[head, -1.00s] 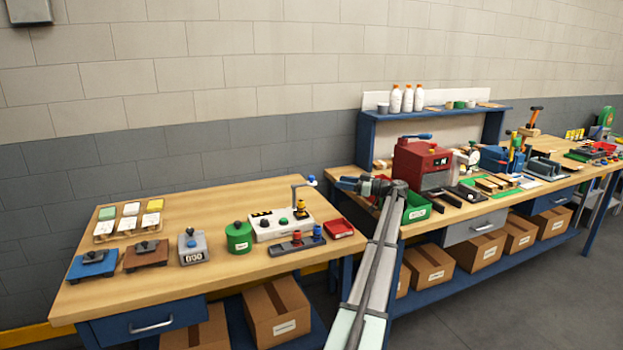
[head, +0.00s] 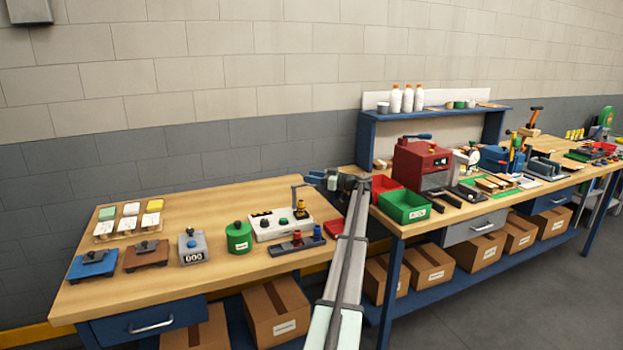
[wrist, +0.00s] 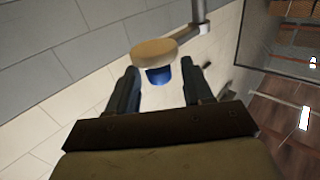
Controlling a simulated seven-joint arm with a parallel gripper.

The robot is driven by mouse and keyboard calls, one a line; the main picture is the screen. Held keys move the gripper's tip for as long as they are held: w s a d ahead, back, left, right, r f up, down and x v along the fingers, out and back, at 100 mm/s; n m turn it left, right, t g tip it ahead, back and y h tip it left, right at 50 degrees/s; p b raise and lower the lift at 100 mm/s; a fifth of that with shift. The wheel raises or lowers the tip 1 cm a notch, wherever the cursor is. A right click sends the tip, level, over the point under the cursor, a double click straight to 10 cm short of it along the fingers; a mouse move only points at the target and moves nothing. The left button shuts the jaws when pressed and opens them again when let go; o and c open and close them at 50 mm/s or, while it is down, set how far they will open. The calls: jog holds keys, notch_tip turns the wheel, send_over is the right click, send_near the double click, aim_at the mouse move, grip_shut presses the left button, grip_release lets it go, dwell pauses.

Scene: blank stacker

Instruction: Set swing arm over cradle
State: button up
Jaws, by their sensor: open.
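The swing arm (head: 294,194) is a thin grey post with a bent top, rising at the back right of a white box (head: 268,228). A small black and amber fitting (head: 301,209) stands on the box beside the post, possibly the cradle. In the wrist view, the swing arm's grey bar (wrist: 198,12) ends near a beige round head (wrist: 155,52) with a blue part (wrist: 158,76) under it. My gripper (head: 314,178) is at the arm's free end, which it hides in the head view. Its open fingers (wrist: 160,68) lie either side of the blue part, without visible contact.
A strip with red and blue knobs (head: 297,244) lies in front of the box. A red tray (head: 332,228) is partly behind my arm. A green canister (head: 239,237) stands left. Green (head: 404,207) and red bins are right, on the neighbouring bench.

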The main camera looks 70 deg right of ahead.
jog(key=shift+w, duration=0.5)
grip_shut()
dwell(0.3)
